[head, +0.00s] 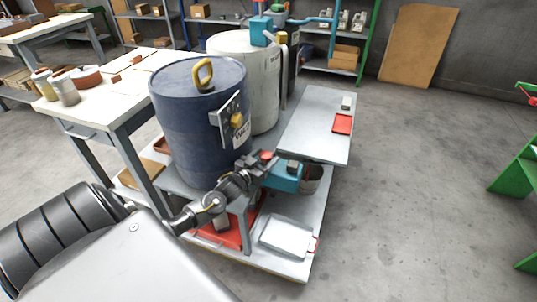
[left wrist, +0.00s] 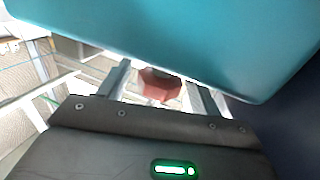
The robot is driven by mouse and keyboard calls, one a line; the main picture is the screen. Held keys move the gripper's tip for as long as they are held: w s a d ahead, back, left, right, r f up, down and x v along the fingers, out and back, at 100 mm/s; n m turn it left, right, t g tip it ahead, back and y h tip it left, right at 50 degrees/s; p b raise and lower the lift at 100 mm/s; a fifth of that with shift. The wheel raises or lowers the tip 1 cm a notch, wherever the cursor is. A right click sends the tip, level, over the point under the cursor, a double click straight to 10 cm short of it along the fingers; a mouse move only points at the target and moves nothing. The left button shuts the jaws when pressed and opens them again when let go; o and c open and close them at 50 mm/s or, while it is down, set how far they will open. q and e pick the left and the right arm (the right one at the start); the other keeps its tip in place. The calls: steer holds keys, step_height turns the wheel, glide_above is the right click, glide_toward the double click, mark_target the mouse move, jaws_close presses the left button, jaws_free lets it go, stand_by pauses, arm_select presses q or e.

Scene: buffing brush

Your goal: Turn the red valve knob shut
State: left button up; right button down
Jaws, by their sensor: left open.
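The red valve knob (head: 267,155) sits by a teal block (head: 285,178) in front of the dark blue drum (head: 200,125). My left gripper (head: 262,165) is right at the knob, in front of the drum. In the left wrist view the red knob (left wrist: 160,86) shows between the two spread fingers of my left gripper (left wrist: 157,92). I cannot tell whether the fingers touch it. My right gripper is not in view.
A pale drum (head: 245,65) stands behind the blue one. A grey platform (head: 310,120) bears a red tray (head: 342,124); a white tray (head: 287,237) and a dark bucket (head: 311,180) are lower down. A workbench (head: 110,100) stands left.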

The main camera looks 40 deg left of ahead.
mark_target(264, 159)
arm_select(q)
steer(key=s, duration=0.8)
steer(key=shift+s+d+p, duration=0.15)
steer(key=shift+p, duration=0.2)
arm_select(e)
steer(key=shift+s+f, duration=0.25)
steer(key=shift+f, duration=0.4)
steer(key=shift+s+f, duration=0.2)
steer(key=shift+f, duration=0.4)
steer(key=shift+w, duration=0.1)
